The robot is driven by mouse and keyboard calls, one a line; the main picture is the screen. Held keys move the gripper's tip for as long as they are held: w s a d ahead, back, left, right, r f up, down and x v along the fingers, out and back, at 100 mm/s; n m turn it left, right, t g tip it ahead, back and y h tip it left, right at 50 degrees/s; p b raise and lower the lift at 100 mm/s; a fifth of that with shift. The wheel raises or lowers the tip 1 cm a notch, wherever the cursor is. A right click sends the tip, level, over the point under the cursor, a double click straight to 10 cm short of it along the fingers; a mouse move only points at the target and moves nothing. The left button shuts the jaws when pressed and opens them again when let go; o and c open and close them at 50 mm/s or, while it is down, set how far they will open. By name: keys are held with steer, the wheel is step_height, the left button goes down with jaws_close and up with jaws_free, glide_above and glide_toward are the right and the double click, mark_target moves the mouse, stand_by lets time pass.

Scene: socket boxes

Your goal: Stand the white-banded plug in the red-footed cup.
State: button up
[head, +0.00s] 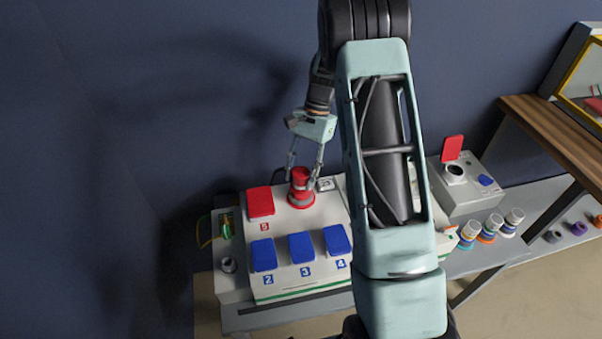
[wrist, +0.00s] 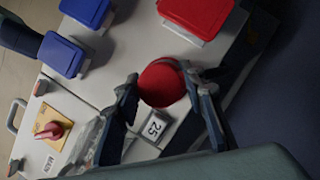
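A red plug (head: 300,178) stands upright in a round red and grey socket on the white socket box (head: 325,208) in the head view. My gripper (head: 303,176) is over it, one finger on each side. In the wrist view the fingertips of my gripper (wrist: 160,76) press close against the round red top of the plug (wrist: 162,84). I cannot make out a white band on it. Several white cups with coloured feet stand to the right, among them an orange-footed cup (head: 489,229); I cannot tell which foot is red.
Blue lids (head: 301,247) and a red lid (head: 260,202) lie on the box near the plug. A grey box with a raised red flap (head: 453,148) stands right of my arm. Small dark pieces (head: 578,228) lie farther right, below a wooden shelf (head: 555,125).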

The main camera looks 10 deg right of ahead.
steer(key=shift+o, duration=1.4)
steer(key=shift+r, duration=0.1)
steer(key=s+a+r+p+v, duration=0.1)
steer(key=p+v, duration=0.6)
steer(key=v, duration=1.1)
steer(key=shift+s+a+r, duration=0.2)
steer(key=shift+s+a, duration=0.15)
